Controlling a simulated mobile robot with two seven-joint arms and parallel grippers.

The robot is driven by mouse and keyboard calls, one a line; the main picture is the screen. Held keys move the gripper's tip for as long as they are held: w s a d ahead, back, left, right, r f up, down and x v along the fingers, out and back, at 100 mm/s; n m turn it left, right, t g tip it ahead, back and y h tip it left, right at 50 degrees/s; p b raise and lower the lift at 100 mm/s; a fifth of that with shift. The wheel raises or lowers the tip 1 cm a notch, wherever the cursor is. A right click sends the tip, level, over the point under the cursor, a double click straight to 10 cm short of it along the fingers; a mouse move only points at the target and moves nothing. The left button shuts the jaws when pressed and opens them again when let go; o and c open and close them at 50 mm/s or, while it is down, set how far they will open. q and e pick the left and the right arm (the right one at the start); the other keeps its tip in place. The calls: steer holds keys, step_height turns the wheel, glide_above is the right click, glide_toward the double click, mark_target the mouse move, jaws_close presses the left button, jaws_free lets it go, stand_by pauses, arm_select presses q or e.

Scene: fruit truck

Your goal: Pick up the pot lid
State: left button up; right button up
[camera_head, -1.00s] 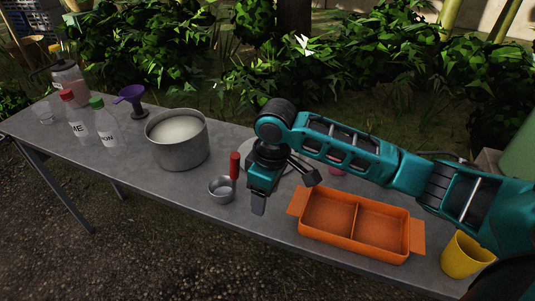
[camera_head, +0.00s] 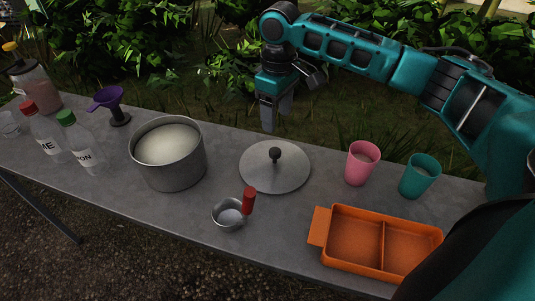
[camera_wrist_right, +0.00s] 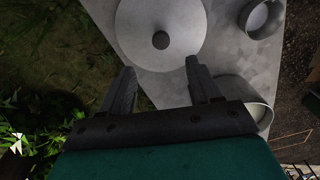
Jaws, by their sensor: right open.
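The pot lid (camera_head: 274,172) is a round grey disc with a dark knob, lying flat on the table between the pot and the pink cup. It also shows in the right wrist view (camera_wrist_right: 185,30), beyond the fingertips. My right gripper (camera_head: 269,124) is open and empty, pointing down above the table's back edge, behind and above the lid. In the wrist view its two fingers (camera_wrist_right: 160,70) are spread apart and the lid's knob lies beyond the gap between them. The pot (camera_head: 172,172) stands uncovered left of the lid with white contents. My left gripper is not in view.
A small metal cup with a red handle (camera_head: 229,215) sits in front of the lid. A pink cup (camera_head: 361,164), a teal cup (camera_head: 419,177) and an orange divided tray (camera_head: 352,266) are to the right. Bottles (camera_head: 80,146) and a purple funnel (camera_head: 108,98) stand at left.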

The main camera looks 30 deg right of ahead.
glide_above(275, 150)
steer(key=f, duration=0.6)
steer(key=shift+s+d+b, duration=0.1)
steer(key=shift+s+b, duration=0.2)
steer(key=shift+b, duration=0.05)
steer(key=f, duration=0.5)
steer(key=shift+w+f+b, duration=0.3)
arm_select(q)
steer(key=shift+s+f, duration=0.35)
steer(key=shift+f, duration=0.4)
arm_select(e)
steer(key=shift+f, duration=0.35)
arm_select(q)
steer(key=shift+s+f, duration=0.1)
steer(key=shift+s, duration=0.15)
arm_select(e)
jaws_close()
